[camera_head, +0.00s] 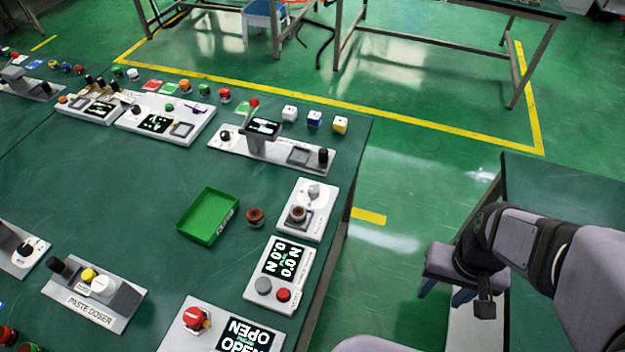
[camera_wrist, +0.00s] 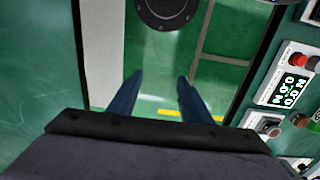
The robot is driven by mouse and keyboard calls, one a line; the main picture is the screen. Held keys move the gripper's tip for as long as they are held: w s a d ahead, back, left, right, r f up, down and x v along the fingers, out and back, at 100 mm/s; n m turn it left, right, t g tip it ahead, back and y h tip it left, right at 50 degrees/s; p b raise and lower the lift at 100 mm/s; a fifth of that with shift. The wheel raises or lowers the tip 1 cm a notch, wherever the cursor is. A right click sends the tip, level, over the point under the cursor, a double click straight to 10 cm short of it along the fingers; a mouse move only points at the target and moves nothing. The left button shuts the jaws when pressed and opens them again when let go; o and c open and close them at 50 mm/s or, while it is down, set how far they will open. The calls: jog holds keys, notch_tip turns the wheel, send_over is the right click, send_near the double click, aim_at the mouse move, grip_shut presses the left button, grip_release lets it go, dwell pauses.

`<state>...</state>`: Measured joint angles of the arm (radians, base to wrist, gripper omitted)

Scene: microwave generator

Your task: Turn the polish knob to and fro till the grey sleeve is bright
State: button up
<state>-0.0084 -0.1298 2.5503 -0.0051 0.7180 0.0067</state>
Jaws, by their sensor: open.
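My gripper (camera_head: 445,291) hangs over the floor off the right side of the table, well away from the panels. In the wrist view my gripper (camera_wrist: 160,86) has its two dark blue fingers apart, with nothing between them. A white panel (camera_head: 322,211) near the table's right edge bears a silver-grey knob (camera_head: 314,191). A reddish-brown ring-like part (camera_head: 298,213) sits in a dark square on it. I cannot read the panel's label, so I cannot tell whether this is the polish knob. No clearly grey sleeve can be made out.
A similar brown part (camera_head: 255,216) stands on the table beside a green tray (camera_head: 181,221). A meter panel (camera_head: 256,304) with grey and red buttons lies nearer. A long panel with a raised screen (camera_head: 229,151) stands farther back. Open floor separates my gripper from the table.

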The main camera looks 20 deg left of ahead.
jog(key=w+a+t+b, duration=0.1)
jog(key=w+a, duration=0.3)
jog(key=w, duration=0.3)
jog(key=n+t+b, duration=0.2)
jog(key=t+b, duration=0.1)
jog(key=t, duration=0.1)
send_near(314, 189)
jog(key=shift+y, duration=0.4)
jog(key=shift+d+p+x, duration=0.15)
jog(key=shift+p+x, duration=0.35)
jog(key=shift+x, duration=1.6)
jog(key=shift+d+p+x, duration=0.15)
jog(key=shift+p+x, duration=0.35)
jog(key=shift+x, duration=1.55)
jog(key=shift+g, duration=0.3)
jog(key=c, duration=1.1)
